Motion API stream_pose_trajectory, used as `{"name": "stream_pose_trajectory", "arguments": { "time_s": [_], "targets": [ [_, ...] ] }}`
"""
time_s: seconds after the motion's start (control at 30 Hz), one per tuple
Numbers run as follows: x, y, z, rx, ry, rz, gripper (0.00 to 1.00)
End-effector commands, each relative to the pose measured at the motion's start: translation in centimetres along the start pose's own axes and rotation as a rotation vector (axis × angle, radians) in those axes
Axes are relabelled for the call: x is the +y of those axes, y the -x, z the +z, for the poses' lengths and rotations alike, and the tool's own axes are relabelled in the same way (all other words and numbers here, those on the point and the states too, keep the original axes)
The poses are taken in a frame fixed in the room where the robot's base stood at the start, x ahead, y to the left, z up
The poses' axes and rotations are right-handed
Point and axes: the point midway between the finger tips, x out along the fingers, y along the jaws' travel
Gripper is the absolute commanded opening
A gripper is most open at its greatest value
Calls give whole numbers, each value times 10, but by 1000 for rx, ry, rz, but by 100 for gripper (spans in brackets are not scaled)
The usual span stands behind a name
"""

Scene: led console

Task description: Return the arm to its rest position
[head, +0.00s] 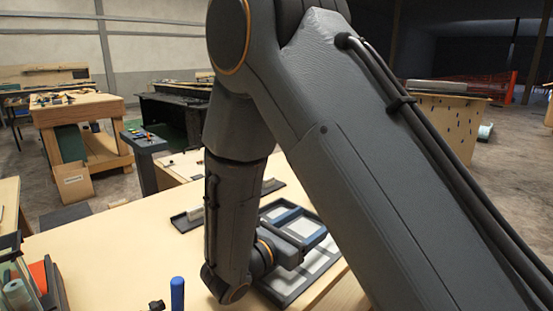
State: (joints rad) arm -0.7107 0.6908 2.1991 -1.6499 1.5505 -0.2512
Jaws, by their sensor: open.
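My arm fills the middle and right of the head view, with its forearm hanging down over the wooden table (120,240). My gripper (303,243) is at the end of the wrist, low over a grey divided tray (328,262) on the table. It is open, though its fingertips are small and partly hidden, and I see nothing held in it. I cannot tell whether it touches the tray. The arm hides part of the tray and table. No LED console can be clearly made out.
A blue-handled tool (177,294) stands at the front edge of the view. A dark bin with rolls (22,288) is at the lower left. A dark, narrow tray (187,219) lies behind the forearm. Workbenches (78,110) stand farther back. The table's left middle is clear.

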Motion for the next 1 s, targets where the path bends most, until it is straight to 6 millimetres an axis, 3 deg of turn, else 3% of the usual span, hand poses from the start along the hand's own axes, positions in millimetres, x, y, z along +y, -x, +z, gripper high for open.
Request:
{"name": "stream_pose_trajectory", "arguments": {
  "time_s": [0.13, 0.53, 0.67, 0.83, 1.0],
  "targets": [
    [-4, -4, 0, 4, -3, -12, 69],
    [-64, -27, -6, 124, -73, -209, 69],
    [-100, -33, -11, 199, -131, -331, 69],
    [-163, -30, -22, 337, -269, -566, 69],
    [-234, 3, -42, 529, -555, -927, 69]
  ]
}}
